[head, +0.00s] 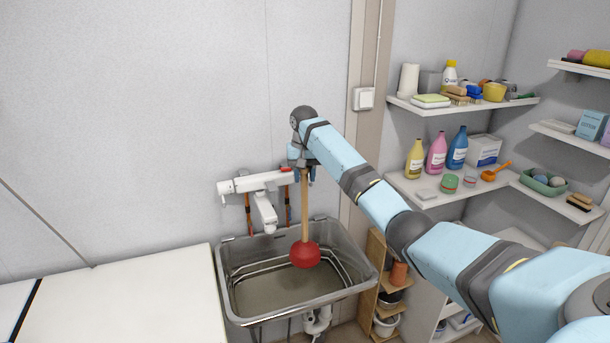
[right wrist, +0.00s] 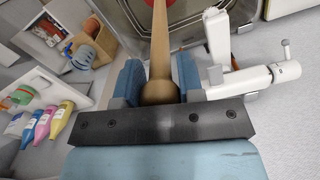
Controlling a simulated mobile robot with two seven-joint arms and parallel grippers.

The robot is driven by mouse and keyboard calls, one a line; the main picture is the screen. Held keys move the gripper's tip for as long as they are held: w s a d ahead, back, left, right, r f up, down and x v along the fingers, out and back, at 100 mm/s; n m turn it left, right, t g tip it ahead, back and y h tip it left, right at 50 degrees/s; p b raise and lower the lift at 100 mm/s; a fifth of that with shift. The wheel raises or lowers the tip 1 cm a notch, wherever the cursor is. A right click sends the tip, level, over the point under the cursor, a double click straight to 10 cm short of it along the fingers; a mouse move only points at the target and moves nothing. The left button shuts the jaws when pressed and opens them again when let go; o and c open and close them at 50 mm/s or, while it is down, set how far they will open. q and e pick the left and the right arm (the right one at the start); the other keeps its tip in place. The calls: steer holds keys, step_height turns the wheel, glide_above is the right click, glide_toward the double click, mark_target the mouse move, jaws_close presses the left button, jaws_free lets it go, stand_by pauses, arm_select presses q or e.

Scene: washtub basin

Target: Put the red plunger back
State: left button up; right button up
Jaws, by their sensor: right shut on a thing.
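The red plunger (head: 305,253) hangs upright with its red cup down, over the metal washtub basin (head: 232,262). My right gripper (head: 304,172) is shut on the top end of its wooden handle. In the right wrist view the handle (right wrist: 160,50) runs between the two blue fingers of the right gripper (right wrist: 158,85), with its rounded end near the palm. The cup appears within or just above the basin opening; I cannot tell whether it touches anything. My left gripper is not in view.
A white wall faucet (head: 262,200) stands just left of the handle. A white counter (head: 130,305) lies left of the basin. Shelves with bottles (head: 436,155) stand at the right, and a small wooden rack (head: 378,268) stands beside the basin.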

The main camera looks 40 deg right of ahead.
steer(key=shift+s+a+r+m, duration=0.1)
steer(key=shift+s+a+m, duration=0.05)
steer(key=shift+m, duration=0.9)
steer(key=shift+s+a+r+m, duration=0.1)
steer(key=shift+a+m, duration=0.05)
steer(key=shift+m, duration=0.9)
